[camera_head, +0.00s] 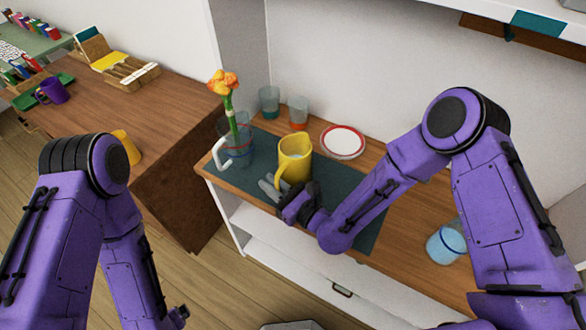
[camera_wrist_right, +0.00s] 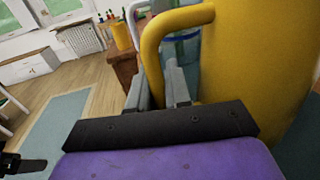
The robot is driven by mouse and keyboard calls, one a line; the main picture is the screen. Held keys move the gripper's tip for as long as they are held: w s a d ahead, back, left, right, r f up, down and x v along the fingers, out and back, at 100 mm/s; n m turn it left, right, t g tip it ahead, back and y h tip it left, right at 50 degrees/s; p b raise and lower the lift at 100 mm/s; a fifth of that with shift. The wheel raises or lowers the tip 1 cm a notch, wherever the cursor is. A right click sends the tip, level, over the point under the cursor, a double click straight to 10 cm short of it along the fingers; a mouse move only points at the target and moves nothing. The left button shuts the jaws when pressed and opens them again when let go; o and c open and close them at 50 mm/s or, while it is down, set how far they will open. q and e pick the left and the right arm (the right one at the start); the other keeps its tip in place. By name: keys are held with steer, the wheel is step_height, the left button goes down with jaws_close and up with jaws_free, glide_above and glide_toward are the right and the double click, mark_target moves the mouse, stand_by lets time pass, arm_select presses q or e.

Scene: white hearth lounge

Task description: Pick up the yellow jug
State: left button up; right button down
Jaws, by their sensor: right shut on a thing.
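The yellow jug (camera_head: 297,148) is upright over the dark teal mat (camera_head: 345,187) on the wooden-topped cabinet. I cannot tell whether its base touches the mat. My right gripper (camera_head: 270,186) is at the jug's handle side, near the cabinet's front edge. In the right wrist view the jug (camera_wrist_right: 265,60) fills the right side, and its handle (camera_wrist_right: 151,50) comes down between the grey fingers of the right gripper (camera_wrist_right: 160,88), which are shut on it. My left arm hangs at the lower left, with its gripper out of view.
A glass vase (camera_head: 238,150) with orange flowers stands just left of the jug. Two glasses (camera_head: 269,101) (camera_head: 298,112) and a red-rimmed plate (camera_head: 343,141) are behind it. A blue glass (camera_head: 446,244) stands to the right. A yellow mug (camera_head: 127,147) sits on the brown table (camera_head: 180,112).

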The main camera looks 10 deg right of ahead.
steer(key=shift+r, duration=0.1)
stand_by(0.8)
steer(key=shift+w+r, duration=0.15)
steer(key=shift+r, duration=0.45)
steer(key=s+r+p, duration=0.6)
steer(key=s+r, duration=0.5)
steer(key=s, duration=0.3)
steer(key=shift+s+d+r, duration=0.15)
steer(key=shift+d+r, duration=0.15)
steer(key=shift+d, duration=0.05)
